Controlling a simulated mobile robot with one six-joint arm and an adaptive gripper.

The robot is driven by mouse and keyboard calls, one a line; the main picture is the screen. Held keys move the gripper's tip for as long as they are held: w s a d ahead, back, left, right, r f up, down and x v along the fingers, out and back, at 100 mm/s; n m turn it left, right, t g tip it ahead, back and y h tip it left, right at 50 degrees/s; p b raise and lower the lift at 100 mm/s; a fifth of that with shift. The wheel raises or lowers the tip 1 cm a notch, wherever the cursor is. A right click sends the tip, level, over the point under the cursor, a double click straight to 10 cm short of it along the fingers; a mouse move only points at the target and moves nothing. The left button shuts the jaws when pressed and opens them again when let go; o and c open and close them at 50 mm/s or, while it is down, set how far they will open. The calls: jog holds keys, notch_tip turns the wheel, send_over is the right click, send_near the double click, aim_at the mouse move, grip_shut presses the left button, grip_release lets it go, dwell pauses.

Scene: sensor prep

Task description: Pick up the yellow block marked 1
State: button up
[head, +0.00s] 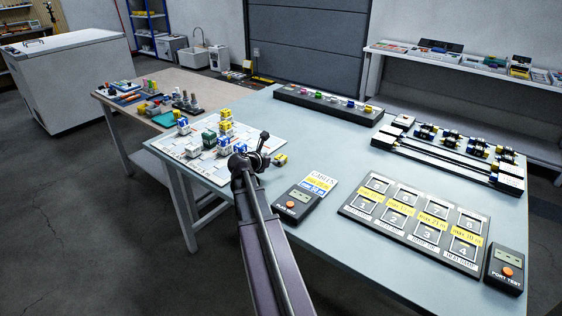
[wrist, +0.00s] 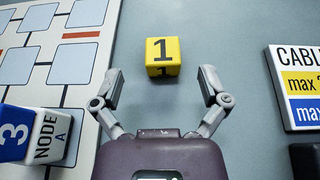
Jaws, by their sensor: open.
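The yellow block marked 1 (wrist: 163,52) sits on the bare grey table in the wrist view, just beyond my gripper (wrist: 163,88). My gripper is open, its fingers apart with nothing between them. The block lies a little ahead of the fingertips, roughly centred between them. In the head view a small yellow block (head: 280,160) shows just right of my gripper (head: 262,150), beside the white board.
A white board (head: 190,148) with several blocks lies left of my gripper; a blue-and-white block (wrist: 35,132) stands near my left finger.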

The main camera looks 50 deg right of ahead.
aim_at(281, 156)
jog(key=shift+d+f, duration=0.1)
jog(key=shift+d, duration=0.05)
jog(key=shift+b+x, duration=0.95)
jog(key=shift+x, duration=1.5)
jog(key=shift+s, duration=0.1)
jog(key=c, duration=1.1)
